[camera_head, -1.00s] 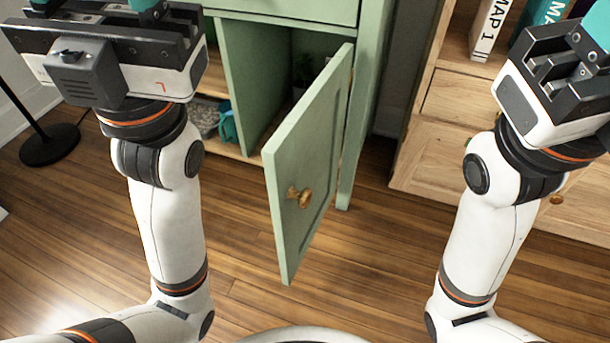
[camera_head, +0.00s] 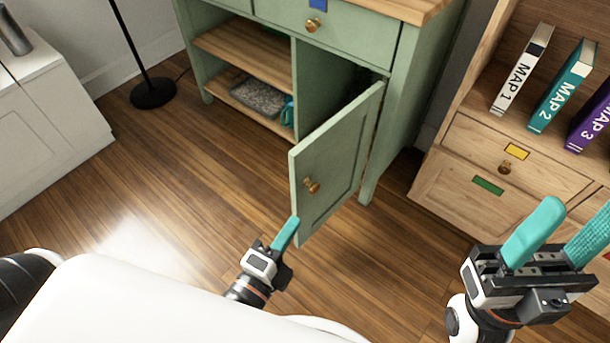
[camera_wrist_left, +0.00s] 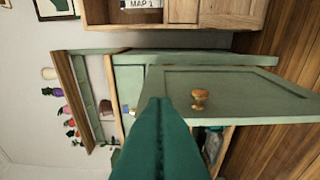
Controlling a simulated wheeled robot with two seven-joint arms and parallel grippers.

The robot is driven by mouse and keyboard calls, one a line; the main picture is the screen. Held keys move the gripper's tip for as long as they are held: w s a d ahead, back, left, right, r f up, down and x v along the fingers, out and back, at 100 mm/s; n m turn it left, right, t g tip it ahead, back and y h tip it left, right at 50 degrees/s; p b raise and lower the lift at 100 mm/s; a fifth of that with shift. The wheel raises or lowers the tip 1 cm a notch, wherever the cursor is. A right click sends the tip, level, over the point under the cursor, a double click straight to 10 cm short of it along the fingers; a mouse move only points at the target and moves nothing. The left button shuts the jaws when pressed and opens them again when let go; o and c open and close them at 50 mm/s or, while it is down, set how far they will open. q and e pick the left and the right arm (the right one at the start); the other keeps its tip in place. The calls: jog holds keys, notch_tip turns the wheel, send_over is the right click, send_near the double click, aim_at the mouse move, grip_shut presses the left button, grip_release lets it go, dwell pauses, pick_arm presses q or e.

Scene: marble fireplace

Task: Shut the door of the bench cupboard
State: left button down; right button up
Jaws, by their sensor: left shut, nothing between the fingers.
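The green bench cupboard (camera_head: 410,95) stands ahead with its panelled door (camera_head: 335,165) swung open toward me, hinged on the right. A brass knob (camera_head: 312,186) is on the door's face. My left gripper (camera_head: 290,228) is shut and empty, its teal fingertips by the door's lower free corner; I cannot tell whether they touch. In the left wrist view the door (camera_wrist_left: 235,83) and its knob (camera_wrist_left: 200,98) lie just beyond the shut fingers (camera_wrist_left: 160,110). My right gripper (camera_head: 565,225) is open and empty at the right, apart from the door.
A wooden drawer unit (camera_head: 440,190) with map books (camera_head: 560,85) stands to the right. Open shelves (camera_head: 245,55) hold a grey tray (camera_head: 258,97). A black lamp base (camera_head: 153,93) and a white cabinet (camera_head: 45,130) are at the left. Wood floor is clear before the door.

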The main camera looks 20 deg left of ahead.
aim_at(298, 180)
pick_arm(q)
jog(key=w, duration=0.3)
jog(key=w+a+b, duration=0.1)
jog(key=w, duration=0.3)
jog(key=w+a, duration=0.1)
jog(key=w, duration=0.3)
jog(key=shift+w+f+b, duration=0.1)
jog(key=shift+w+b, duration=0.05)
jog(key=shift+b, duration=0.15)
jog(key=shift+a, duration=0.1)
